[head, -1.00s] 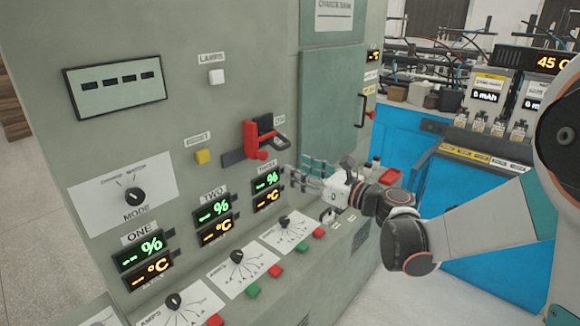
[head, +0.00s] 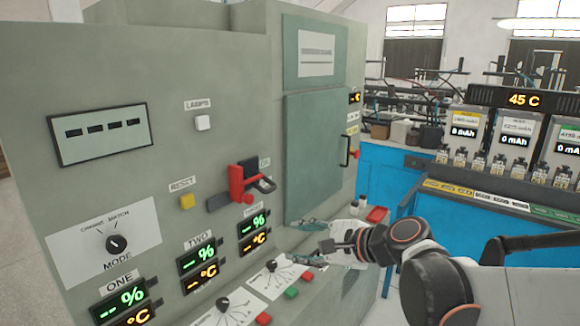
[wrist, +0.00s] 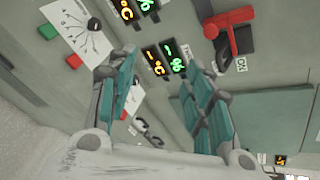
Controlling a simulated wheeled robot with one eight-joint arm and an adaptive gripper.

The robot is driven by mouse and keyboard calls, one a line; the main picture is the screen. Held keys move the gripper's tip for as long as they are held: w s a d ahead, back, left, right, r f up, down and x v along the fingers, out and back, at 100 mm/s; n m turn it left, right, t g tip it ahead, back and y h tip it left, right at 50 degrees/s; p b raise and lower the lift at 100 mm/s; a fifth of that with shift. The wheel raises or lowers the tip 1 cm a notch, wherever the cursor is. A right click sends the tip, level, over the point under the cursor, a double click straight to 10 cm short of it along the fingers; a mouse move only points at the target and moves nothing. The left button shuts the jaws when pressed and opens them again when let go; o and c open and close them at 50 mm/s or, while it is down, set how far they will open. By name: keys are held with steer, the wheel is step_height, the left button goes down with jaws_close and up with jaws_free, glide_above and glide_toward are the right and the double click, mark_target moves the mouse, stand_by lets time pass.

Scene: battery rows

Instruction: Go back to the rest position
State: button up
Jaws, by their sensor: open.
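My gripper (head: 304,241) is in front of the grey-green cabinet (head: 215,60), below and right of the red switch handle. Its two teal-padded fingers are spread apart with nothing between them. In the wrist view the open fingers (wrist: 160,100) frame part of the panel, with the red handle (wrist: 222,42) and a lit display (wrist: 165,58) beyond them. My gripper appears apart from the red handle (head: 240,185) in the head view. My arm reaches in from the lower right.
The cabinet panel carries a mode knob (head: 116,243), a yellow button (head: 187,202), a white lamp button (head: 203,123) and several lit displays. A sloped ledge with dials and red and green buttons lies below. Blue cabinets (head: 385,185) with battery testers stand at the right.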

steer(key=s+d+f+n+h, duration=0.3)
steer(key=s+d+n+h, duration=0.2)
steer(key=s+d+n, duration=0.3)
steer(key=s+d+f+n+g+h, duration=0.1)
steer(key=s+d+f+n+h, duration=0.2)
steer(key=s+d+n, duration=0.5)
steer(key=shift+s+d+g+h, duration=0.4)
steer(key=shift+s+h, duration=0.5)
steer(key=shift+s, duration=1.45)
